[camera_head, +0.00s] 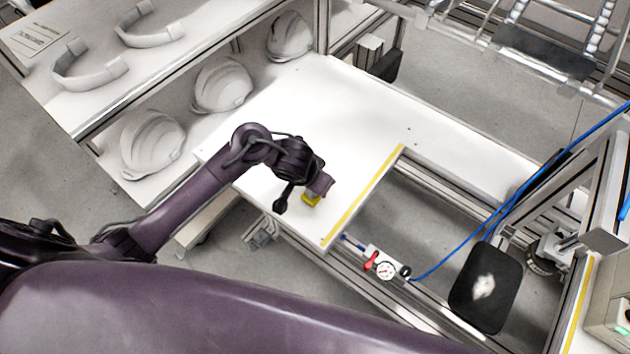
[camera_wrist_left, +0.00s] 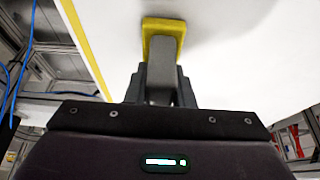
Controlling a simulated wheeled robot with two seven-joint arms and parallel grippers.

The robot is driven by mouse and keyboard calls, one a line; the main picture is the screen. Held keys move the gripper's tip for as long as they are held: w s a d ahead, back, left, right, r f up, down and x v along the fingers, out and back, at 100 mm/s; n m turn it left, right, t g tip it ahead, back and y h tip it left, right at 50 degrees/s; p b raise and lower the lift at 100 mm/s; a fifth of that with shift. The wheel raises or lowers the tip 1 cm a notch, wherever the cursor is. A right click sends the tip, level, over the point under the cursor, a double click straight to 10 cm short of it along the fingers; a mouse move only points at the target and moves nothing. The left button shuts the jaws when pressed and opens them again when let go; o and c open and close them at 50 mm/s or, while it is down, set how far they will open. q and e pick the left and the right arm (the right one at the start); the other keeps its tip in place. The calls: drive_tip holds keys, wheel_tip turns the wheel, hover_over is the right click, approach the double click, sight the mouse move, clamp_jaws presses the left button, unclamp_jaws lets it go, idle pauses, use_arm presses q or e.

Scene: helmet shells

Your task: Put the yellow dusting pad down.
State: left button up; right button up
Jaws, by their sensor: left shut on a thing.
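The yellow dusting pad (camera_head: 311,199) is at the tip of my left gripper (camera_head: 306,192), over the white table (camera_head: 390,133) near its yellow-striped edge. In the left wrist view the yellow pad (camera_wrist_left: 163,27) lies against the white surface, with a grey block-like part (camera_wrist_left: 161,75) below it between the fingers. My left gripper (camera_wrist_left: 160,88) is shut on the pad. Whether the pad touches the table or hovers just above it is hard to tell. My right gripper does not show in these frames.
White helmet shells (camera_head: 152,144) stand on the lower shelf at the left, with headband-like parts (camera_head: 90,66) on the shelf above. A gauge with a red valve (camera_head: 384,268) and blue hose sits past the striped edge. The table's middle is clear.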

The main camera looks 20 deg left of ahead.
use_arm(q)
drive_tip(key=shift+s+d+f, duration=0.1)
drive_tip(key=shift+d+f, duration=0.05)
drive_tip(key=shift+d, duration=0.05)
drive_tip(key=o, duration=0.9)
drive_tip(key=shift+a, duration=0.1)
drive_tip(key=p+v, duration=0.7)
drive_tip(key=v, duration=0.5)
drive_tip(key=shift+r, duration=0.25)
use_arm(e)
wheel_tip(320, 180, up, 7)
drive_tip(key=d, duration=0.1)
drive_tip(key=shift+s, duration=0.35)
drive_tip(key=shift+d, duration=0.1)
